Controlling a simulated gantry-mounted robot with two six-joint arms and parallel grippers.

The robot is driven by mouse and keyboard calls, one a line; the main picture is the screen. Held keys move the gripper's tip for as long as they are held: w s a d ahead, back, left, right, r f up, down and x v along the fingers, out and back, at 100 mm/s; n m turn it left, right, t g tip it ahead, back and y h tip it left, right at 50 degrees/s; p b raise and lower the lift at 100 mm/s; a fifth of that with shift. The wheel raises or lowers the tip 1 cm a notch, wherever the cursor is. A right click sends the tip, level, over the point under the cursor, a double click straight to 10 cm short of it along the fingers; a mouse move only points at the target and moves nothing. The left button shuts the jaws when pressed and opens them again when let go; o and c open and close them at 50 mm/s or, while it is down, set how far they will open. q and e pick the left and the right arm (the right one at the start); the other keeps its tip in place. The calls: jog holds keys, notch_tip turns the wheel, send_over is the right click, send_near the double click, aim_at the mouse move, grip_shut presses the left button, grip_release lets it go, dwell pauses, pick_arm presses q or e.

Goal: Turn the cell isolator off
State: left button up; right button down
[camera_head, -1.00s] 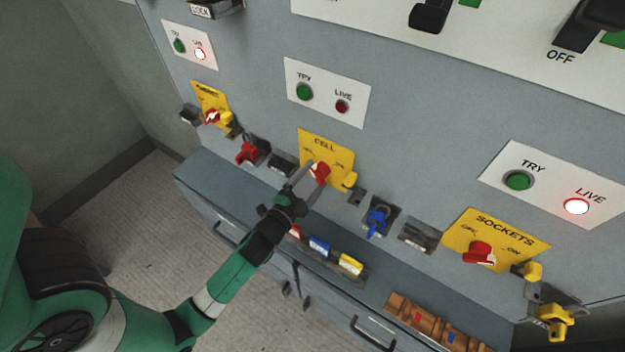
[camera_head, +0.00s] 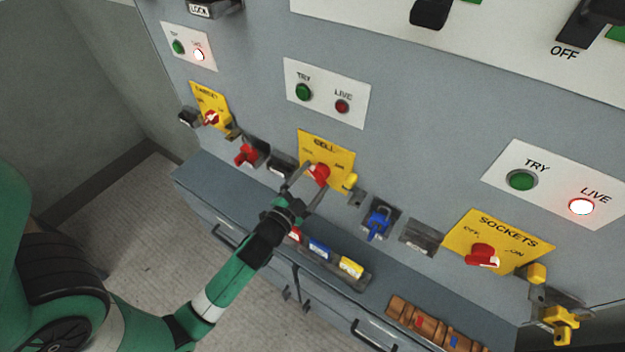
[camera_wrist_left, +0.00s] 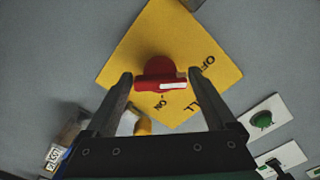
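The cell isolator is a red rotary knob (camera_head: 319,174) on a yellow plate (camera_head: 340,158) marked CELL, OFF and ON, in the middle of the grey panel. In the left wrist view the knob (camera_wrist_left: 158,72) shows a white mark on its right end, and OFF lies to the upper right and ON below. My left gripper (camera_head: 314,180) reaches up to the knob. Its fingers stand apart on either side of it, with gaps visible in the left wrist view. The Cell LIVE lamp (camera_head: 342,106) is dark beside the green TRY button (camera_head: 303,92). My right gripper is not in view.
A yellow tab (camera_head: 349,181) sits by the plate's lower corner. Red (camera_head: 246,155) and blue (camera_head: 377,223) padlocks hang nearby. A SOCKETS isolator (camera_head: 482,255) is at right and another isolator (camera_head: 211,118) at left; their LIVE lamps are lit. A tool ledge (camera_head: 375,280) runs below.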

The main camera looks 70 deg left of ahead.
pick_arm(q)
jog(key=shift+o, duration=0.4)
jog(key=b+v, duration=0.4)
jog(key=v, duration=0.7)
jog(key=shift+s, duration=0.25)
jog(key=shift+d, duration=0.15)
